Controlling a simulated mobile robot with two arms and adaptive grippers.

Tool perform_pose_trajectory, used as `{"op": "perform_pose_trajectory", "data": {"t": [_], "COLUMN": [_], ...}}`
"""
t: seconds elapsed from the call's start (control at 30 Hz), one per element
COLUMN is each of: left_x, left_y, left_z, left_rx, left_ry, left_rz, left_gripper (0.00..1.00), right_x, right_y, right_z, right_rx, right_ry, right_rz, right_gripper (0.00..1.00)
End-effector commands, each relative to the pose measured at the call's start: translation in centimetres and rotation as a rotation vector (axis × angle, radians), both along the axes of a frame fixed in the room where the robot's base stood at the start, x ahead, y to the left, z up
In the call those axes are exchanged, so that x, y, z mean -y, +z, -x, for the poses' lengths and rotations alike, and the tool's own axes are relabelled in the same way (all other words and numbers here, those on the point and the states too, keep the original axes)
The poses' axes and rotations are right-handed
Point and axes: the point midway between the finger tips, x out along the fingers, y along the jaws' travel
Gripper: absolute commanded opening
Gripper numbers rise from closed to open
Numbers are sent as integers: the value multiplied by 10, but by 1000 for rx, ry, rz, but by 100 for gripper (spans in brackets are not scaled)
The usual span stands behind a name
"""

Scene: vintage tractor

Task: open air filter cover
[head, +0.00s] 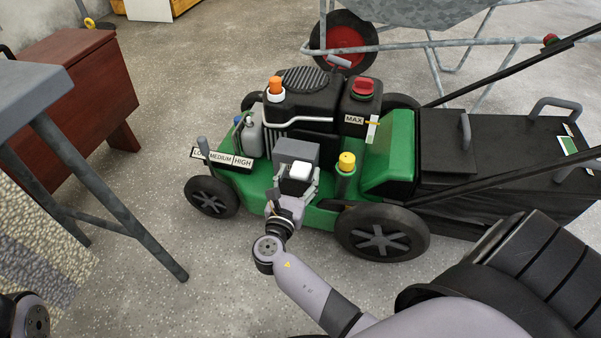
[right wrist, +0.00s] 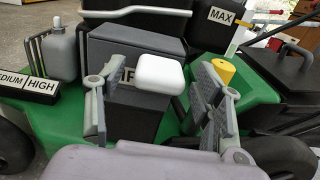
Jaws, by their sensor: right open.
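The air filter housing is a grey box (head: 297,150) on the green mower's deck, and its cover appears closed. It also shows in the right wrist view (right wrist: 135,45). A white rounded knob (right wrist: 160,73) sticks out from its front, partly hiding a label. My right gripper (head: 296,187) is in front of the box. In the right wrist view its two fingers (right wrist: 157,88) stand wide apart, one on each side of the knob. I cannot tell whether they touch anything. My left gripper is not in view.
The green mower (head: 390,160) has a yellow cap (head: 346,161), an orange cap (head: 275,85) and a red cap (head: 363,87) near the box. A grey bottle (head: 252,138) stands left of it. A wheelbarrow (head: 400,12) is behind. A grey-legged table (head: 60,140) is at left.

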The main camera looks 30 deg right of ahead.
Motion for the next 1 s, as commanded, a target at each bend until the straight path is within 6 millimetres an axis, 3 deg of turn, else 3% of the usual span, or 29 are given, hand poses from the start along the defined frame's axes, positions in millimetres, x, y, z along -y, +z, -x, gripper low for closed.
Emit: {"op": "perform_pose_trajectory", "data": {"t": [0.1,1.0], "left_x": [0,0], "left_y": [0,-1], "left_z": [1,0], "left_rx": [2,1], "left_ry": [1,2], "left_rz": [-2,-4], "left_gripper": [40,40], "right_x": [0,0], "right_y": [0,0], "right_z": [0,0], "right_rx": [0,0], "right_ry": [0,0], "right_rz": [0,0], "right_gripper": [62,2]}}
